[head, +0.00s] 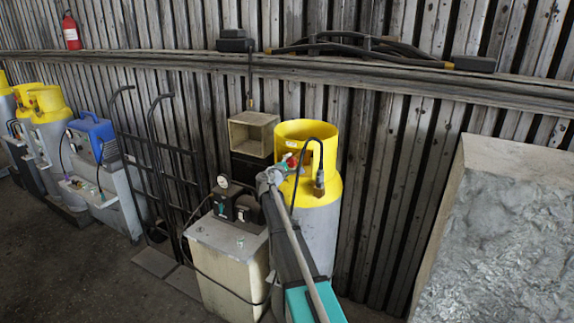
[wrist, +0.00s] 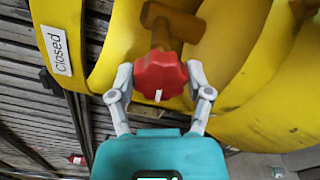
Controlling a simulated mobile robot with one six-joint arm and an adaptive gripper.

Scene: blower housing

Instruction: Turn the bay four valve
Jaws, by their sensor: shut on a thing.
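The valve is a red knob (wrist: 160,76) with a white mark at its lower edge, on an orange-brown stem (wrist: 178,24) inside the yellow collar of a gas cylinder. In the head view the red knob (head: 292,160) shows at the left of the collar of the grey cylinder (head: 312,222). My gripper (wrist: 160,80) has one finger on each side of the knob and is shut on it. It reaches the knob from the front in the head view (head: 278,172). A white label reading "closed" (wrist: 57,50) is on the yellow collar, left of the knob.
A black hose (head: 318,150) arches over the collar. A beige box unit (head: 228,262) with gauges stands left of the cylinder, and an open box (head: 252,134) is behind. A hand truck (head: 160,160) and more yellow-topped cylinders (head: 48,115) are further left. A grey-filled bin (head: 510,220) is right.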

